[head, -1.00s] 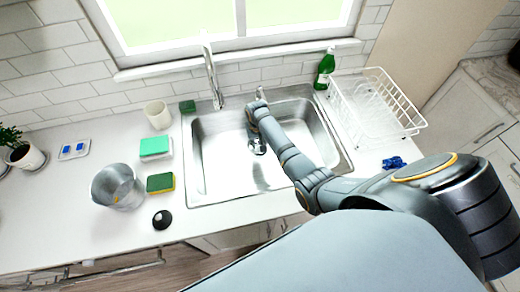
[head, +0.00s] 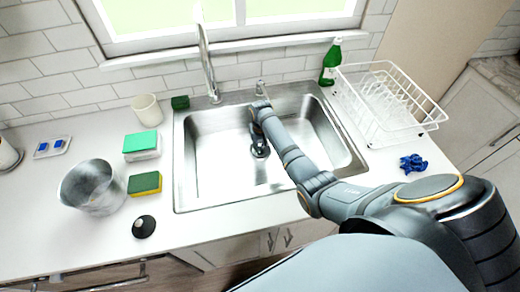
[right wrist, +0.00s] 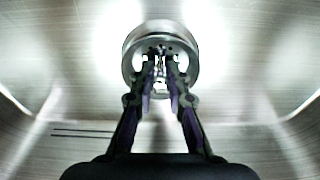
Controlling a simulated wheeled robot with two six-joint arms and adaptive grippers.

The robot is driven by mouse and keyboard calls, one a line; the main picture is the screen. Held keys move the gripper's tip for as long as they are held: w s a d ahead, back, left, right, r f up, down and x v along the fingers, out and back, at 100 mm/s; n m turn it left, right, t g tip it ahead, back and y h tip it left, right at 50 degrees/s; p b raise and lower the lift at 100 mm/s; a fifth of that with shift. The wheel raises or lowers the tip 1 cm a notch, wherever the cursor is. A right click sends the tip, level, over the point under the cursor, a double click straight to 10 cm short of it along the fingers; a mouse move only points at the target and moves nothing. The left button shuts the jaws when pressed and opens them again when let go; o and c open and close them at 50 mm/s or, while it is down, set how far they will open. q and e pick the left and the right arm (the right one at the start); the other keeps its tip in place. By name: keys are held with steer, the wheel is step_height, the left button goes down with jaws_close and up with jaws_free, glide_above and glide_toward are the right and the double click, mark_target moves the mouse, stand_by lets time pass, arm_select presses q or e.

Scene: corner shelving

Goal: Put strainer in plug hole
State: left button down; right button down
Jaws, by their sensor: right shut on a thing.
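The steel sink (head: 215,165) has my right arm reaching down into it. My right gripper (head: 260,148) is low over the sink floor and also shows in the right wrist view (right wrist: 160,58). Its fingers point down and close together on a small metal piece, which I take to be the strainer. A round metal ring (right wrist: 133,48) surrounds the fingertips in the right wrist view. I cannot tell whether this ring is the strainer's rim or the plug hole's. The gripper hides the plug hole in the head view. My left gripper is not in view.
A tall tap (head: 208,65) stands behind the sink. Left are a metal pot (head: 92,187), a sponge (head: 145,183), a white cup (head: 147,108) and a black round item (head: 144,226). Right are a dish rack (head: 385,110), green bottle (head: 330,62) and blue scrubber (head: 413,163).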

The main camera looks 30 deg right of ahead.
mark_target(261, 154)
steer(key=c, duration=1.8)
jaws_free()
steer(key=shift+s, duration=0.1)
steer(key=o, duration=0.5)
steer(key=shift+f, duration=0.1)
steer(key=shift+r, duration=0.5)
steer(key=r, duration=0.7)
steer(key=s+r, duration=0.1)
steer(key=r, duration=0.3)
steer(key=shift+s+a+r, duration=0.1)
steer(key=shift+a+r, duration=0.1)
